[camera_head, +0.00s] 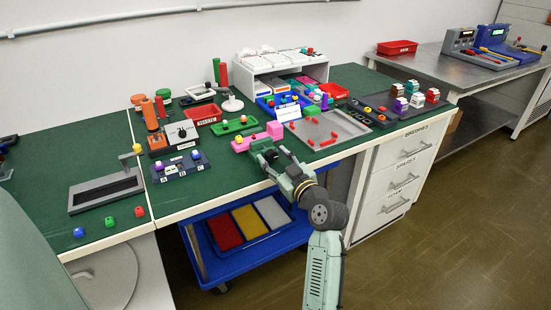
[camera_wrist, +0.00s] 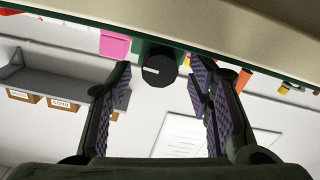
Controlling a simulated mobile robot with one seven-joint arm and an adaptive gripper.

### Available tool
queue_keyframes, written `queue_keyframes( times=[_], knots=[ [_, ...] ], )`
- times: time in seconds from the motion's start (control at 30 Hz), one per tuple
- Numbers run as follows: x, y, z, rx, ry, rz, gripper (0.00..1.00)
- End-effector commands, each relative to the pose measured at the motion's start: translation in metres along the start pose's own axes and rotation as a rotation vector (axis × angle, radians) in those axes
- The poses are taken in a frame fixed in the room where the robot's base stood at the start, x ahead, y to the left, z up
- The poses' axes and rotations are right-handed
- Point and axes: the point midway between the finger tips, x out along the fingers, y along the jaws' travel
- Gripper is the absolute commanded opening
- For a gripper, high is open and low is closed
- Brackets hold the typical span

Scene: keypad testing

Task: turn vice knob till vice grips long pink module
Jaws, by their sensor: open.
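The long pink module (camera_head: 243,144) lies near the front edge of the green bench top, with a raised block at its right end. In the wrist view a pink piece (camera_wrist: 115,45) shows beside a dark green body that seems to be the vice (camera_wrist: 142,47). The round black vice knob (camera_wrist: 160,71), with a white mark, faces the wrist camera. My gripper (camera_wrist: 161,85) is open, with one finger on each side of the knob and gaps between. In the head view my gripper (camera_head: 275,154) is at the bench edge and hides the knob and most of the vice.
A green tray (camera_head: 236,126) lies behind the pink module. A grey tray (camera_head: 345,124) with red pieces lies to its right. A blue cart (camera_head: 208,262) with coloured bins stands under the bench.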

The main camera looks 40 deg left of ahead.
Motion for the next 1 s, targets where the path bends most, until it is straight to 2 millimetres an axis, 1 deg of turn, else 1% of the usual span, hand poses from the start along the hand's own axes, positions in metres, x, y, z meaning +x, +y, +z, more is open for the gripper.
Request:
queue_keyframes(
  times=[0.03,0.07,0.73,1.0],
  knots=[
    [-0.0002,0.0001,-0.0001,0.000,0.000,0.000,0.46],
    [-0.0002,0.0001,-0.0001,0.000,0.000,0.000,0.44],
    [-0.0005,0.0002,-0.0001,0.000,0.000,0.000,0.00],
    [-0.0005,0.0003,-0.0002,0.023,0.000,0.000,0.00]
  ],
)
